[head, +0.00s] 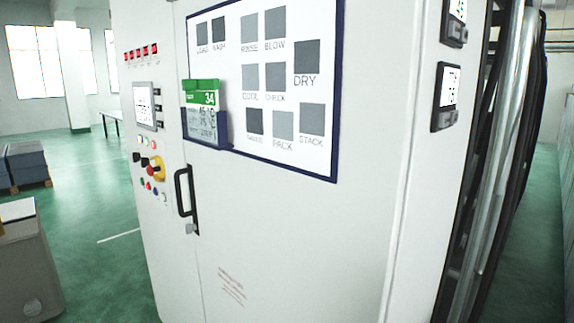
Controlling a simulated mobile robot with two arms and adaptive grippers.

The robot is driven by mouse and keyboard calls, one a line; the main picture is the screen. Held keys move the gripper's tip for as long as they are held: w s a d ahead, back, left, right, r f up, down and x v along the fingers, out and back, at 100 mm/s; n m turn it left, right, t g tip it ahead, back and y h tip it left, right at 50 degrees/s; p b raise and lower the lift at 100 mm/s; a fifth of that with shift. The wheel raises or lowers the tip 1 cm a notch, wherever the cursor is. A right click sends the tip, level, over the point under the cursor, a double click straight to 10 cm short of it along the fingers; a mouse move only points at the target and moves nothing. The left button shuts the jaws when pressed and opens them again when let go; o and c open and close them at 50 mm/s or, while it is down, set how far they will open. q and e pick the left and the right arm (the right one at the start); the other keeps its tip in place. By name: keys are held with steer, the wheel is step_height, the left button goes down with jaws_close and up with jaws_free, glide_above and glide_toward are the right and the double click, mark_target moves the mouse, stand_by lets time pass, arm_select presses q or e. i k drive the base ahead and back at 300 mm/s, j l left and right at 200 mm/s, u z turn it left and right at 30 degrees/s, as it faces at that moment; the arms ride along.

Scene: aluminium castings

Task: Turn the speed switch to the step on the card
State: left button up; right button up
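The cabinet's control panel (160,178) is on its narrow left face. Small dark knobs (144,161) sit there beside a larger red-and-yellow button. I cannot tell which one is the speed switch, nor its setting. A card (203,98) with a green top stands in a dark blue holder (222,130) on the cabinet front, near the left edge. Its top line seems to read 34, with lines like 45 °C and 75 °C below. The lower lines are too small to read surely, and the holder covers part of the card. Neither of my grippers is in view.
A black door handle (182,192) sticks out below the card. A white board (270,150) with grey labelled squares is on the cabinet front. Pipes and hoses (507,130) run along the right. A grey box (25,262) stands at lower left; green floor (95,215) lies clear between.

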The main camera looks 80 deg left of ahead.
mark_target(145, 161)
steer(key=u, duration=3.25)
